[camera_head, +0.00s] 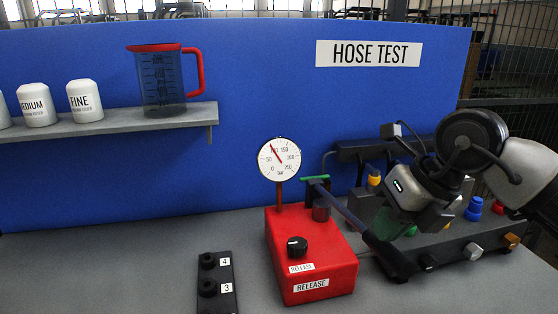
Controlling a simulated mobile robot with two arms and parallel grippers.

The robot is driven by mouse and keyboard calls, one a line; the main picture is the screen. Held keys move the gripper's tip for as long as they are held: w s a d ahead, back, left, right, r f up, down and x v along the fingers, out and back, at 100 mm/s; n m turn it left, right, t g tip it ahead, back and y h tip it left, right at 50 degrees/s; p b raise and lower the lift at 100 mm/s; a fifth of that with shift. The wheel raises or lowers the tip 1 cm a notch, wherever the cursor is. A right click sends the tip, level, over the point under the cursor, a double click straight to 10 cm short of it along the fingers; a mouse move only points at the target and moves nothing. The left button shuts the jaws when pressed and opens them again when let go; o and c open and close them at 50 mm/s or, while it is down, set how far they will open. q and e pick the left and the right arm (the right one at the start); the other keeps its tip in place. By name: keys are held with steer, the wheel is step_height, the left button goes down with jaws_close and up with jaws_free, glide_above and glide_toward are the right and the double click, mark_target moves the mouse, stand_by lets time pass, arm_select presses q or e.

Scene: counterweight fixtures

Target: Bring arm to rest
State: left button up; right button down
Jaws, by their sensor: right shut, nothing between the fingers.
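My right arm comes in from the right edge, and my right gripper (408,218) hangs over the right part of the bench. It is shut and empty, with its dark fingers pointing down. In this view it overlaps the area just right of the black pump lever (352,217); I cannot tell whether they touch. The lever slopes from the back of the red pump box (311,262) down to a black grip (396,263) at the right. My left gripper is not in view.
A round gauge (279,160) stands behind the box. A black rack (452,255) with coloured fittings lies under and behind my right gripper. A numbered black strip (216,284) lies left of the box. A shelf (130,119) carries a jug (163,83) and white containers. The left bench is clear.

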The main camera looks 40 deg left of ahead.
step_height(320, 180, up, 3)
steer(key=shift+a+r+p, duration=0.1)
steer(key=shift+p, duration=0.6)
steer(key=shift+s, duration=0.1)
